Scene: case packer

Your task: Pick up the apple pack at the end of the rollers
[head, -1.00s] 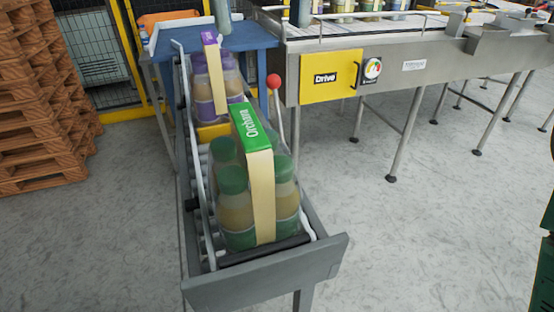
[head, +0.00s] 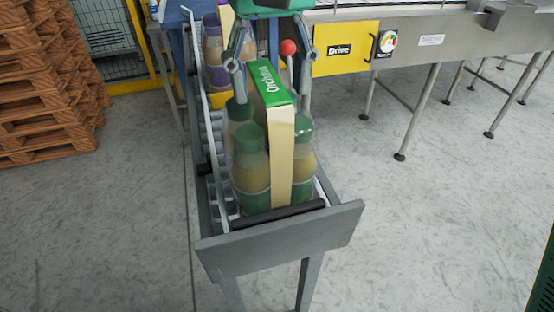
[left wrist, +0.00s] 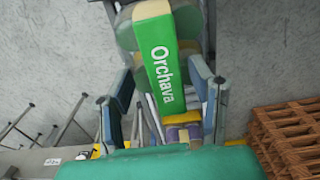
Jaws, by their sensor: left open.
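The apple pack (head: 282,140), with green-capped bottles and a green and cream "Orchava" carton sleeve, stands upright at the near end of the rollers (head: 213,150). Its green sleeve top (left wrist: 165,70) also shows in the left wrist view. My left gripper (head: 273,92) is open above and around the far part of the pack, one finger on each side of the sleeve. In the left wrist view its fingers (left wrist: 163,75) flank the sleeve, with gaps visible. Whether a finger touches a bottle, I cannot tell. My right gripper is not in view.
A purple pack (head: 213,50) stands farther back on the rollers, partly behind my left gripper. A red-knobbed lever (head: 289,47) stands close to the right finger. A grey end plate (head: 280,240) closes the rollers. Pallets (head: 45,80) are stacked left; a conveyor (head: 440,42) stands right.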

